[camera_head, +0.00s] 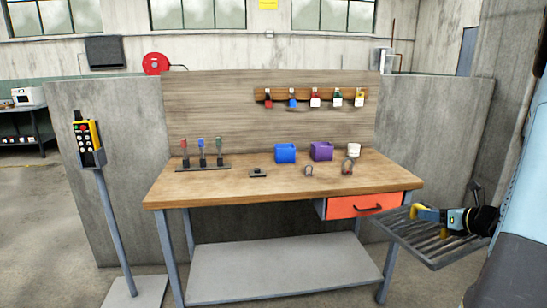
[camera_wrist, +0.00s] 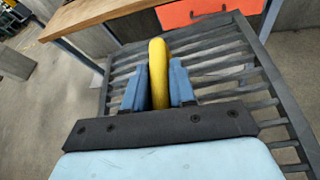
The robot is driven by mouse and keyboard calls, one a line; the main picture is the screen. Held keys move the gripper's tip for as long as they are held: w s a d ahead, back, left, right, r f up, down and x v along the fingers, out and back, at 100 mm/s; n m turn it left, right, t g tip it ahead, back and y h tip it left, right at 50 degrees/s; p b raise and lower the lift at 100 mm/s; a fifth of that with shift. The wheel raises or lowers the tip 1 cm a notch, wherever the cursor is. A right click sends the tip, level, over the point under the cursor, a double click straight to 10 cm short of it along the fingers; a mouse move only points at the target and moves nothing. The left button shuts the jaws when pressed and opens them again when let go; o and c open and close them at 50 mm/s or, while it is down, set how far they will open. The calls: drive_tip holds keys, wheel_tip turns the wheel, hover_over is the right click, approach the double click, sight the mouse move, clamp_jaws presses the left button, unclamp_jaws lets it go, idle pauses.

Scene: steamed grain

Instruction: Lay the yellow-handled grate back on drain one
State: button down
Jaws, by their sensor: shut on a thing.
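The dark slatted grate (camera_head: 432,239) is at the right of the head view, held in the air beside the workbench's right end. Its yellow handle (camera_wrist: 158,72) stands up between the two blue fingers in the wrist view. My gripper (camera_head: 439,217) is shut on that handle, with a finger on each side. In the wrist view the grate (camera_wrist: 230,60) spreads out below and around the gripper (camera_wrist: 159,88), with the concrete floor under it. No drain opening shows in either view.
A wooden workbench (camera_head: 235,184) with an orange drawer (camera_head: 349,206) stands close to the grate. A control pendant (camera_head: 88,142) on a post stands at the left. Blue (camera_head: 285,153) and purple (camera_head: 321,151) bins sit on the bench. Open floor shows at the left.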

drive_tip(key=w+a+f, duration=0.8)
drive_tip(key=a+f, duration=0.2)
drive_tip(key=a, duration=0.1)
drive_tip(key=w+a+f+y, duration=0.1)
drive_tip(key=w+a+f, duration=0.6)
drive_tip(key=a+f, duration=0.4)
drive_tip(key=shift+w+a+f+n, duration=0.15)
drive_tip(key=shift+w+a+n, duration=0.2)
drive_tip(key=shift+w+n, duration=0.05)
